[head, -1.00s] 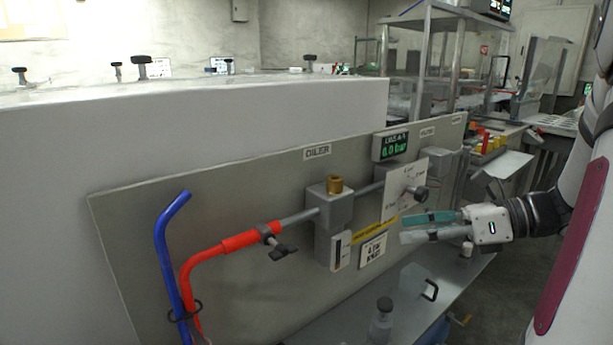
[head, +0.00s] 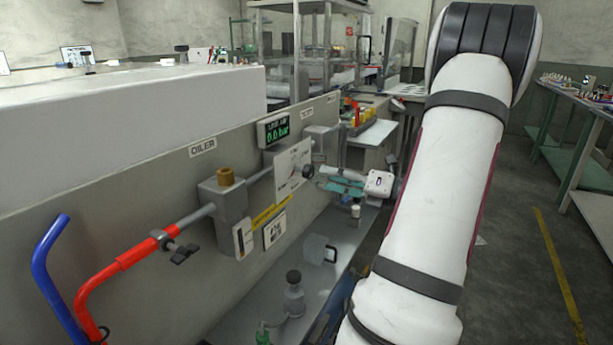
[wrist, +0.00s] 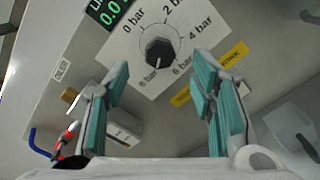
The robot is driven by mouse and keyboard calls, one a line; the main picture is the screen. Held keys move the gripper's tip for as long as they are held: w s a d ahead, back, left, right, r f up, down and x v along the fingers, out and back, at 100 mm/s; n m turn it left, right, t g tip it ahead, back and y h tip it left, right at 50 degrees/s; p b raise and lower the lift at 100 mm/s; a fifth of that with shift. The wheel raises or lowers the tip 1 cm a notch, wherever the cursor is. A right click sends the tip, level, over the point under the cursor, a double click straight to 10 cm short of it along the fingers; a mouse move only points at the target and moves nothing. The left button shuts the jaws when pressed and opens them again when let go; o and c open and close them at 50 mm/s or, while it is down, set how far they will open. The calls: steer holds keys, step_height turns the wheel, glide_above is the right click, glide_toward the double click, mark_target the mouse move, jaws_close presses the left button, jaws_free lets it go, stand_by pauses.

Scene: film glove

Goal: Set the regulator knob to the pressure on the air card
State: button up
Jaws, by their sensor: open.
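The regulator knob (wrist: 159,50) is a dark round knob on a white dial plate (wrist: 131,45) marked 0, 2, 4, 6 and 8 bar; it also shows in the head view (head: 307,171). Its light pointer line appears toward the 8 bar side. The green display (head: 273,129) above it reads 0.0 bar. My gripper (wrist: 162,88) is open, its teal finger pads on either side below the knob in the wrist view, apart from it. A small card with dark print (head: 274,230) is on the panel below; its text is too small to read.
The oiler block (head: 223,205) with a brass cap stands left of the dial. A red hose (head: 135,255) and a blue hose (head: 45,262) lie further left. A bottle (head: 294,295) and a clear handled container (head: 319,250) stand on the shelf below the panel.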

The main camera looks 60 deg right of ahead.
mark_target(312, 172)
steer(key=w, duration=0.2)
steer(key=w+b, duration=0.1)
steer(key=w, duration=0.4)
steer(key=shift+a, duration=0.25)
steer(key=shift+c, duration=0.6)
steer(key=c, duration=1.1)
